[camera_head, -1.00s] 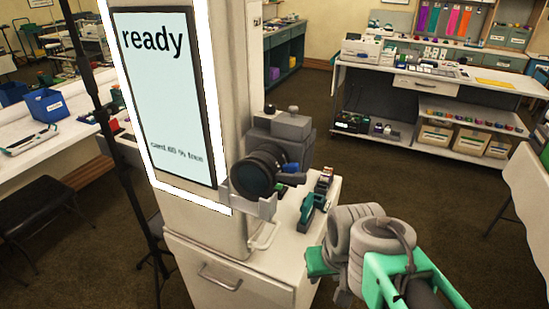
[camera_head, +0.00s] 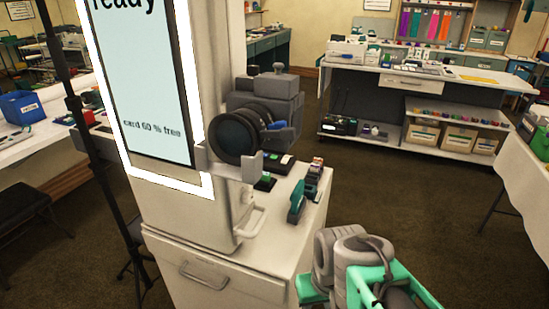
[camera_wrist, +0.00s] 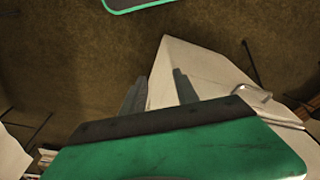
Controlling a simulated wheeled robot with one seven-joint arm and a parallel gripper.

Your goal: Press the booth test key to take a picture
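The booth is a pale column with a lit screen (camera_head: 150,75) that reads "ready" and "card 60 % free". A dark camera (camera_head: 265,112) sits on a bracket at its right side. Below it, on the cabinet top (camera_head: 285,238), are a small dark box with a green button (camera_head: 279,162) and another with a green top (camera_head: 265,182). I cannot tell which is the test key. My gripper (camera_wrist: 158,82) shows two grey fingers apart with nothing between them, above floor and the pale cabinet. In the head view my arm is right of the cabinet; the fingers are hidden.
A teal stapler-like item (camera_head: 297,201) and small items stand on the cabinet top. The cabinet has a drawer handle (camera_head: 204,276). A dark stand pole (camera_head: 80,110) and a stool (camera_head: 28,208) are at left. Open floor (camera_head: 400,190) lies to the right, before a shelved workbench (camera_head: 420,95).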

